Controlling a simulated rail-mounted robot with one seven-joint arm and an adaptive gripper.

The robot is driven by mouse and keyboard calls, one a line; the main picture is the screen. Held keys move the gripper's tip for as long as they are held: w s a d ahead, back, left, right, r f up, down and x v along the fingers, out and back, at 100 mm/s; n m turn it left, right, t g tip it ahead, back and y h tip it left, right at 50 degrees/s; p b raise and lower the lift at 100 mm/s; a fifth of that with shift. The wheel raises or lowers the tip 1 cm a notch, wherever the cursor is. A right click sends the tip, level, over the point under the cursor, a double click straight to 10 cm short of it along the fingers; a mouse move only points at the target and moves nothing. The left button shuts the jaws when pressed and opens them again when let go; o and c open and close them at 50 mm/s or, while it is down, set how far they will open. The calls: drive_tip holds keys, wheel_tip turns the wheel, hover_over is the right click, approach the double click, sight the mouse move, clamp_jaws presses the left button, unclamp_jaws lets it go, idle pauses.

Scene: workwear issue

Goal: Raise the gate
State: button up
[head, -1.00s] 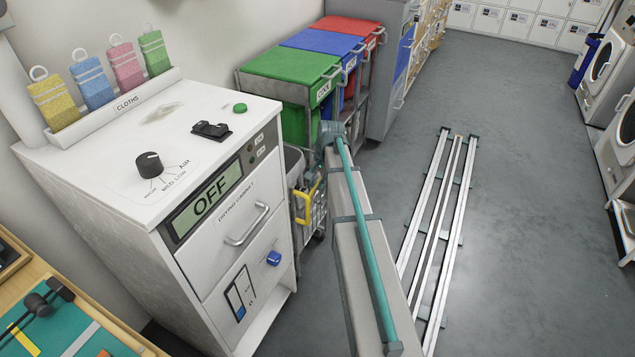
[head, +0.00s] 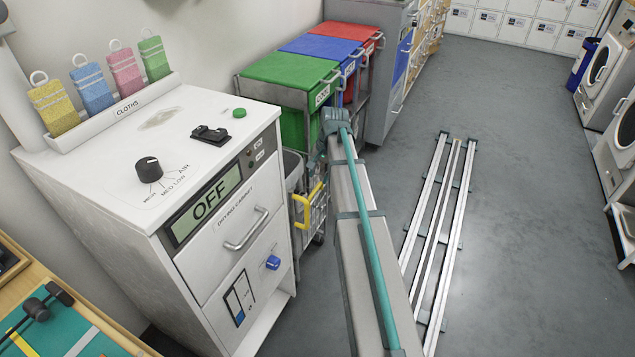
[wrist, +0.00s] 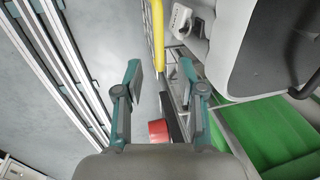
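In the head view, a wire-mesh gate with a yellow handle bar (head: 318,192) stands low between the white drying cabinet and the bins, partly hidden behind my arm. The yellow bar also shows at the top of the wrist view (wrist: 158,35), with grey mesh beside it. My gripper (wrist: 160,80) is open in the wrist view, its two teal fingers apart with nothing held between them. The bar's visible end lies just beyond the fingertips, roughly in line with the gap. I cannot tell the remaining distance. In the head view the fingers are hidden.
The drying cabinet (head: 170,165) reads OFF and stands left of the gate. Green (head: 285,70), blue and red lidded bins stand behind it. My floor rails (head: 440,230) lie right; open floor lies beyond.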

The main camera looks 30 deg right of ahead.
wheel_tip(320, 180, up, 6)
drive_tip(key=s, duration=0.1)
drive_tip(key=shift+d, duration=0.35)
